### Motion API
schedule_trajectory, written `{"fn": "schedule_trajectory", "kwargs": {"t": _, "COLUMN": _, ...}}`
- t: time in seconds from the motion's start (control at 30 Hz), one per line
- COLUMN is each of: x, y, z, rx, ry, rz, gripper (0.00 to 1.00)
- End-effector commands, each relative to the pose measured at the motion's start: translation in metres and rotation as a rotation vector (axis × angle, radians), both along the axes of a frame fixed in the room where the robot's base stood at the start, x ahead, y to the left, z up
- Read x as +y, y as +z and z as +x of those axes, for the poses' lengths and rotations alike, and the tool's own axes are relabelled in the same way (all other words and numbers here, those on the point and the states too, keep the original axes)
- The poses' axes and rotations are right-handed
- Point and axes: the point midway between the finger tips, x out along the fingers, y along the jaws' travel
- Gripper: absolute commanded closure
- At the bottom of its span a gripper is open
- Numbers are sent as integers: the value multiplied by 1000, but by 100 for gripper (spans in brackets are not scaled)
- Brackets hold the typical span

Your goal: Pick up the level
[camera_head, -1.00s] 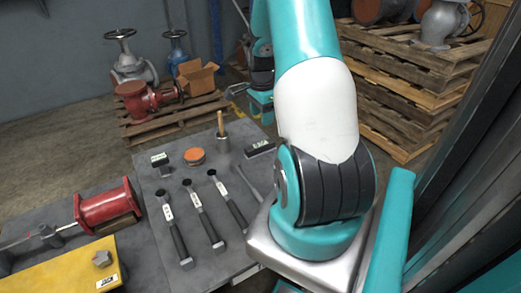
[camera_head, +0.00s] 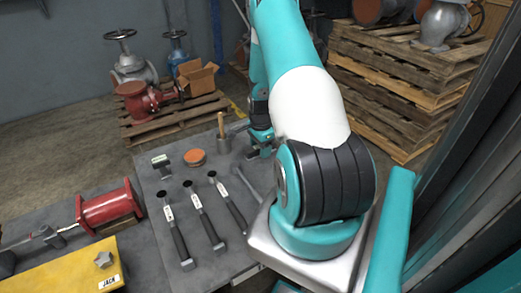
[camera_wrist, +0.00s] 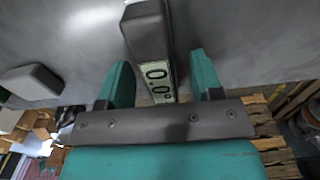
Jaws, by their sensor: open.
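The level is a dark grey block with a lit display reading 0.0°, seen in the wrist view (camera_wrist: 148,32). It lies on the grey table top (camera_head: 165,240). My gripper (camera_wrist: 160,78) is open, with one teal finger on each side of the level's display end. I cannot tell whether either finger touches it. In the head view my gripper (camera_head: 262,150) is low at the table's far right edge and hides most or all of the level.
Several wrenches or hammers (camera_head: 203,215) lie on the table. An orange disc (camera_head: 195,157), a small device with a pale display (camera_head: 160,162) and a cup with a wooden handle (camera_head: 222,140) stand behind them. A red cylinder (camera_head: 108,208) is at left. Stacked pallets (camera_head: 385,85) stand behind right.

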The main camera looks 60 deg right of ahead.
Motion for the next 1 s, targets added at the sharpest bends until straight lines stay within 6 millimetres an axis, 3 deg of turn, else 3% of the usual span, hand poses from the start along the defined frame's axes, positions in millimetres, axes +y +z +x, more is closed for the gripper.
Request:
{"fn": "schedule_trajectory", "kwargs": {"t": 0.13, "x": 0, "y": 0, "z": 0, "rx": 0, "ry": 0, "rz": 0, "gripper": 40}}
{"fn": "schedule_trajectory", "kwargs": {"t": 0.17, "x": 0, "y": 0, "z": 0, "rx": 0, "ry": 0, "rz": 0, "gripper": 45}}
{"fn": "schedule_trajectory", "kwargs": {"t": 0.4, "x": 0, "y": 0, "z": 0, "rx": 0, "ry": 0, "rz": 0, "gripper": 100}}
{"fn": "schedule_trajectory", "kwargs": {"t": 0.77, "x": 0, "y": 6, "z": 0, "rx": -1, "ry": 0, "rz": -2, "gripper": 100}}
{"fn": "schedule_trajectory", "kwargs": {"t": 0.87, "x": -1, "y": 16, "z": 1, "rx": -1, "ry": 0, "rz": -2, "gripper": 100}}
{"fn": "schedule_trajectory", "kwargs": {"t": 1.0, "x": -1, "y": 43, "z": 1, "rx": -4, "ry": 0, "rz": -5, "gripper": 100}}
